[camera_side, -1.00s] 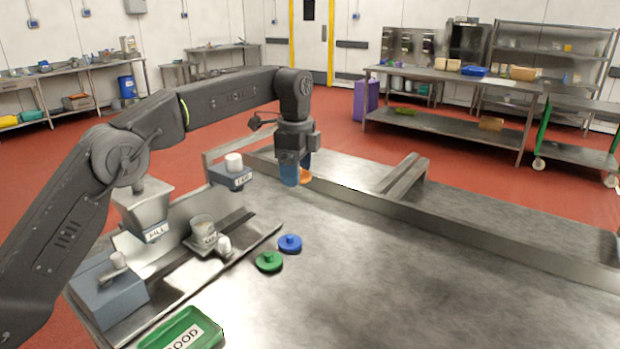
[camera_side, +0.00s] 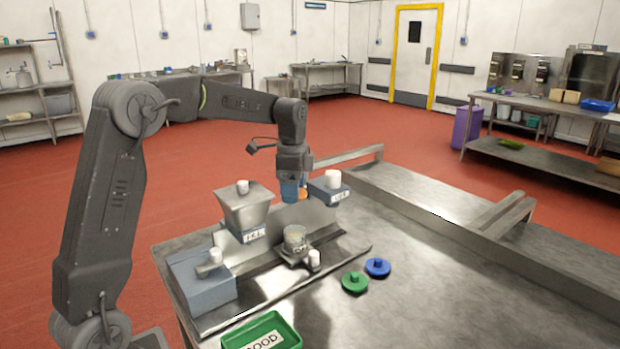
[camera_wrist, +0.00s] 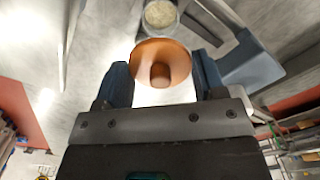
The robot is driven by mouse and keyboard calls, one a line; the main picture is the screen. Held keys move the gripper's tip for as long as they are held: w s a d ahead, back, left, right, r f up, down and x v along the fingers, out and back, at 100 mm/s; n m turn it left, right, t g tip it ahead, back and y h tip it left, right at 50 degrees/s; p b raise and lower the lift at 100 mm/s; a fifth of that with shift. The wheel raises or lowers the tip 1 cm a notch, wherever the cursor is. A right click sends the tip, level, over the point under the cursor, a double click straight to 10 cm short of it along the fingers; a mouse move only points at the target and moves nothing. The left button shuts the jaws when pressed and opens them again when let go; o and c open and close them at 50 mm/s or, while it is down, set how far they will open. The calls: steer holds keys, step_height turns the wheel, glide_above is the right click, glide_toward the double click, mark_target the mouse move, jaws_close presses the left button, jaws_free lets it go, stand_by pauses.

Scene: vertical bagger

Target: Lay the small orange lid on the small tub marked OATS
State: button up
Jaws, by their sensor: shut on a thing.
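My gripper (camera_side: 292,192) is shut on the small orange lid (camera_side: 303,194), behind and above the clear tub (camera_side: 295,240) in the side view. The arm hides part of the lid there. In the wrist view, the orange lid (camera_wrist: 176,58) lies between the blue fingers of my gripper (camera_wrist: 162,82), its knob towards the camera. The tub (camera_wrist: 160,14) shows beyond the lid at the top edge, with pale flaky contents and no lid on it. The lid is apart from the tub. The tub's marking is too small to read now.
The FILL hopper (camera_side: 244,208) stands left of the tub, and a grey-blue block with a white knob (camera_side: 328,188) stands right of my gripper. A green lid (camera_side: 355,282) and a blue lid (camera_side: 377,267) lie on the bench. A green tray (camera_side: 285,326) is at the front.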

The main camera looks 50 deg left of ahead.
steer(key=shift+f, duration=4.4)
steer(key=shift+f, duration=0.3)
steer(key=o, duration=1)
steer(key=shift+c, duration=0.2)
steer(key=shift+o, duration=0.7)
steer(key=shift+w+a+r, duration=0.1)
steer(key=shift+r, duration=0.05)
step_height(320, 180, up, 2)
steer(key=shift+r, duration=2.4)
